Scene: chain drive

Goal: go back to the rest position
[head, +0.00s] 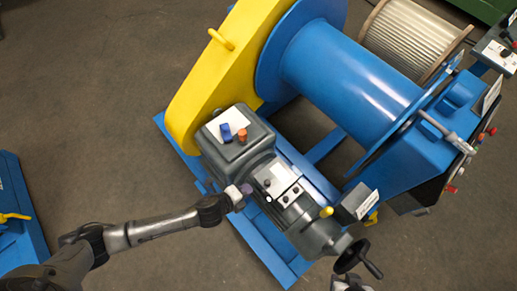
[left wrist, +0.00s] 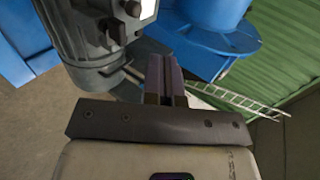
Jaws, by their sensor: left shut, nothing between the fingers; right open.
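My left gripper (head: 246,189) is over the grey motor and gearbox housing of the chain drive, close to its small control panel (head: 276,180). Its purple fingers are shut with nothing between them. In the left wrist view the closed fingers (left wrist: 166,78) point toward the grey motor (left wrist: 90,40) and the blue winch parts. I cannot tell whether they touch the housing. My right gripper (head: 350,284) shows only in part at the bottom edge of the head view, below the black handwheel (head: 352,256); it is open.
The yellow chain guard (head: 215,75) and blue drum (head: 345,75) stand behind the gearbox (head: 240,135). A blue frame (head: 270,255) lies beneath. A rope reel (head: 415,40) is at the back right. Another blue unit (head: 20,215) stands far left. Grey floor (head: 90,110) is clear at the left.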

